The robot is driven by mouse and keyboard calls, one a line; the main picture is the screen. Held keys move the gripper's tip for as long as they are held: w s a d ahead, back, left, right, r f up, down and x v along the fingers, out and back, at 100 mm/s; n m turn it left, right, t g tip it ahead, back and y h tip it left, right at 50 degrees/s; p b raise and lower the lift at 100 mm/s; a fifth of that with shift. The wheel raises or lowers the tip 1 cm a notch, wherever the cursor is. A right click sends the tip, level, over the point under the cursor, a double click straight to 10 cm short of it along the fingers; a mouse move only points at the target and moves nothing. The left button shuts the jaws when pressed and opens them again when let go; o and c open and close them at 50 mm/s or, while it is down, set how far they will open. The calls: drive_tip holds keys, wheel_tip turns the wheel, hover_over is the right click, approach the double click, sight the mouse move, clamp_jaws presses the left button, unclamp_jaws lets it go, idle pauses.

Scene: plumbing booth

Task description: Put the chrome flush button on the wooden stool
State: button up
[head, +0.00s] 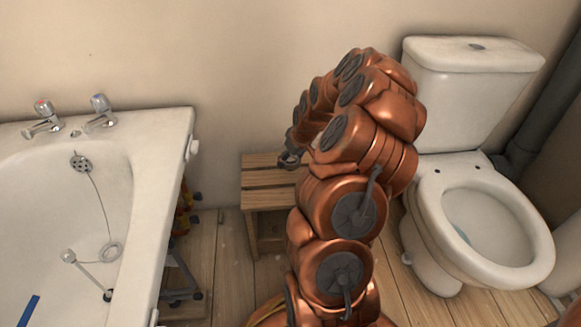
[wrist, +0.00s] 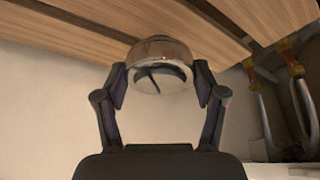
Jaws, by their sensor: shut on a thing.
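The chrome flush button (wrist: 160,50) is a short shiny round piece with a dark underside. It is between the two fingers of my gripper (wrist: 160,82), which is shut on it. The wooden stool (head: 262,180) stands against the wall between the bath and the toilet; its slats (wrist: 90,42) fill the top of the wrist view. In the head view my gripper (head: 290,158) is over the stool's top, partly hidden by my arm, and the button cannot be made out there. Whether the button touches the slats I cannot tell.
The white bath (head: 150,170) is left of the stool, the toilet (head: 470,215) right. A grey round spot (head: 478,46) is on the cistern lid. Metal-legged items (wrist: 290,85) show at right in the wrist view. The stool's visible left part is bare.

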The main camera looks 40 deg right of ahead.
sight(290, 164)
drive_tip(key=shift+w+d+f, duration=0.1)
drive_tip(key=shift+w+f, duration=0.05)
drive_tip(key=shift+w, duration=0.05)
drive_tip(key=shift+f+b, duration=0.95)
drive_tip(key=shift+f, duration=0.65)
drive_tip(key=shift+f, duration=0.1)
drive_tip(key=o, duration=1.3)
